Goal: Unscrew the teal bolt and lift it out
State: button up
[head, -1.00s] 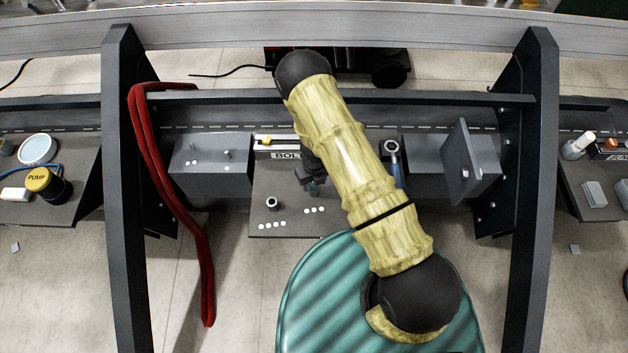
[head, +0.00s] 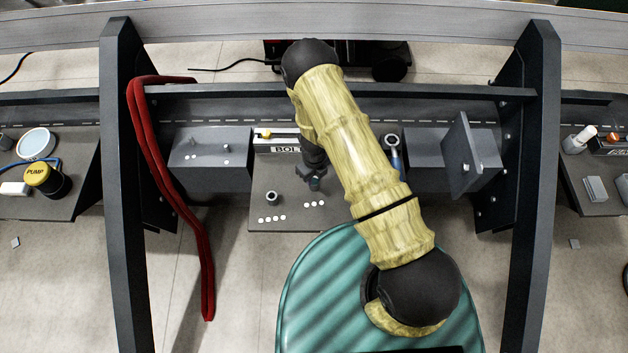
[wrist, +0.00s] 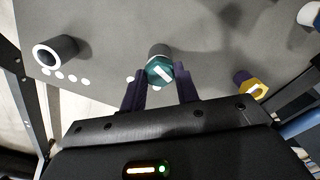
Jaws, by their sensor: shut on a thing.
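The teal bolt (wrist: 160,71) has a hexagonal head with a white stripe and shows between the fingers in the wrist view. A grey cylinder (wrist: 158,50) stands directly behind the head; how deep the bolt sits is hidden. My gripper (wrist: 160,80) is shut on the bolt head, one dark finger on each side.
An open grey socket (wrist: 57,52) with white dots beside it is left of the bolt. A yellow hex bolt (wrist: 250,86) is at the right. A blue-handled ring tool (head: 393,148) lies right of my arm. A red hose (head: 180,190) hangs at left.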

jog(key=n, duration=0.3)
jog(key=shift+n+b, duration=0.3)
jog(key=shift+b, duration=0.05)
jog(key=n, duration=0.3)
jog(key=shift+n, duration=0.3)
jog(key=n+b, duration=0.1)
jog(key=n, duration=0.2)
jog(key=shift+n, duration=0.3)
jog(key=n+b, duration=0.1)
jog(key=n, duration=0.2)
jog(key=shift+n, duration=0.3)
jog(key=n, duration=0.4)
jog(key=shift+r+n+b, duration=0.15)
jog(key=shift+n+b, duration=0.2)
jog(key=shift+n, duration=0.05)
